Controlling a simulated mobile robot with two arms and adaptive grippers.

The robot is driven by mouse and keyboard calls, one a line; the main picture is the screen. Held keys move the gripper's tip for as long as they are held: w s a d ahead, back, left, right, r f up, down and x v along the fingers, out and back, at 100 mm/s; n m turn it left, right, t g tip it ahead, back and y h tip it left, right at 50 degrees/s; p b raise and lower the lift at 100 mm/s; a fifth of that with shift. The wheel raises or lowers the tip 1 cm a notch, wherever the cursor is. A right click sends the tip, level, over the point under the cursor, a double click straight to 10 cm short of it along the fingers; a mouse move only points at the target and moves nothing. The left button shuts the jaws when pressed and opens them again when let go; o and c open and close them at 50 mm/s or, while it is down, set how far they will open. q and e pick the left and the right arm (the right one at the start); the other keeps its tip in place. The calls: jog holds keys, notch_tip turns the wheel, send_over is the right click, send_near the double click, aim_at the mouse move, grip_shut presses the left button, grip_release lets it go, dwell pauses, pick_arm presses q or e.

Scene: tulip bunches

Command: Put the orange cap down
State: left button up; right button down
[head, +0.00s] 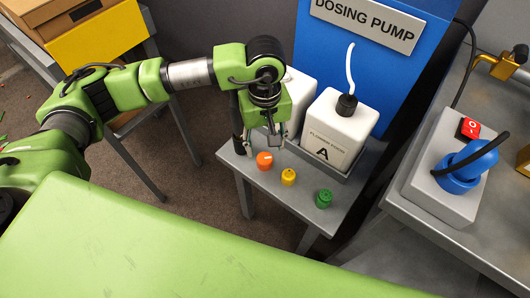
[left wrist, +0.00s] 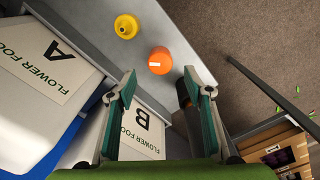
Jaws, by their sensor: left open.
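The orange cap (head: 264,160) stands on the grey side table (head: 238,166), near its left edge. In the left wrist view the orange cap (left wrist: 160,61) lies just beyond the two fingertips, roughly centred between them. My left gripper (head: 274,140) is open and empty, with its fingers pointing down just behind the cap. Its fingers (left wrist: 160,74) are spread apart in the wrist view, with nothing between them. I cannot tell whether a finger touches the cap. My right gripper is in neither view.
A yellow cap (head: 289,177) and a green cap (head: 324,199) stand to the right. Bottle A (head: 341,128), with a black cap and tube, stands behind them. Bottle B (left wrist: 150,135) is close to my fingers. A blue dosing pump panel (head: 345,62) rises behind.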

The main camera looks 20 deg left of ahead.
aim_at(265, 159)
pick_arm(q)
notch_tip(265, 159, up, 5)
jog(key=shift+f, duration=0.1)
dwell(0.5)
